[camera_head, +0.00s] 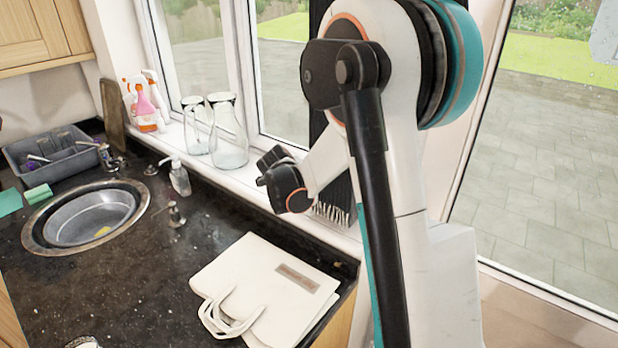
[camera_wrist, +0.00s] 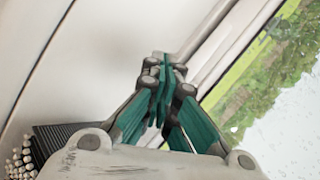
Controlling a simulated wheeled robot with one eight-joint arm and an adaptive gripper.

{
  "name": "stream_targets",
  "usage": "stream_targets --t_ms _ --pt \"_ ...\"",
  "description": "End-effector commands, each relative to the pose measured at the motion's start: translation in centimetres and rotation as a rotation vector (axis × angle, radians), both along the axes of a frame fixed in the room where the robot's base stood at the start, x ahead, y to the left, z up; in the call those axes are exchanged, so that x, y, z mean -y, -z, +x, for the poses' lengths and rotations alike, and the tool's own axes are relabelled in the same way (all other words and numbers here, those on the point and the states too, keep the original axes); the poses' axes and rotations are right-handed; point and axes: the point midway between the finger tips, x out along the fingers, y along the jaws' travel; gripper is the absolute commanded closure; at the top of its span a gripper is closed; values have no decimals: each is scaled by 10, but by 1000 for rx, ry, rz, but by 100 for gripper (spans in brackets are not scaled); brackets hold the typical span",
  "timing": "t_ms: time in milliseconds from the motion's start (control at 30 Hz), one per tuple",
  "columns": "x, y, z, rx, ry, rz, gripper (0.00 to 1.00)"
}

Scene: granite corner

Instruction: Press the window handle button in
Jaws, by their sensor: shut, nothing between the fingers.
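My gripper (camera_wrist: 164,64) shows in the wrist view with its teal fingers shut together and nothing between them. Its tips are in front of the white window frame (camera_wrist: 218,52), close to it; I cannot tell whether they touch. I cannot make out the window handle or its button in either view; the fingers or my arm may hide them. In the head view, the window (camera_head: 275,75) is behind the counter, partly covered by my arm. The fingers cannot be made out there.
A dark brush-like thing with pale bristles (camera_head: 332,213) stands by the sill, also in the wrist view (camera_wrist: 22,160). Glass jugs (camera_head: 229,140) and spray bottles (camera_head: 145,105) stand on the sill. A white bag (camera_head: 262,285) lies on the dark counter, right of the sink (camera_head: 88,215).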

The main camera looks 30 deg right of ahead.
Motion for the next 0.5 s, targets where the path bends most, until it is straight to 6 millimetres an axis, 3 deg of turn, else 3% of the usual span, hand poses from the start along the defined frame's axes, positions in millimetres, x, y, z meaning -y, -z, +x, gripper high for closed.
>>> stream_targets --t_ms 500 --pt "-10 0 -4 1 0 1 100"
